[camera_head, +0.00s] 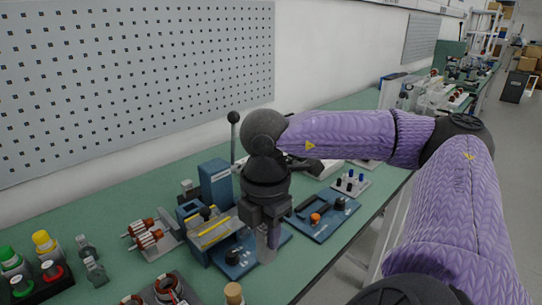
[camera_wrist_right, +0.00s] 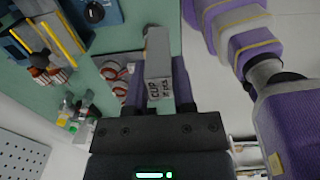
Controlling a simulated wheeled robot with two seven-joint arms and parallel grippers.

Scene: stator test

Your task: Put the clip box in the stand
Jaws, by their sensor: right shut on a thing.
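I cannot tell which fixture is the stand; a blue block (camera_head: 215,184) stands just left of the gripper. My left gripper is not in view.
A blue fixture with yellow strips (camera_head: 212,230) is close on the left. Red-and-silver rotors (camera_head: 146,236) lie beyond it. A cork-topped jar (camera_head: 234,293) is near the front edge. Another blue plate (camera_head: 325,222) with an orange knob is on the right. A pegboard (camera_head: 130,80) is behind.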

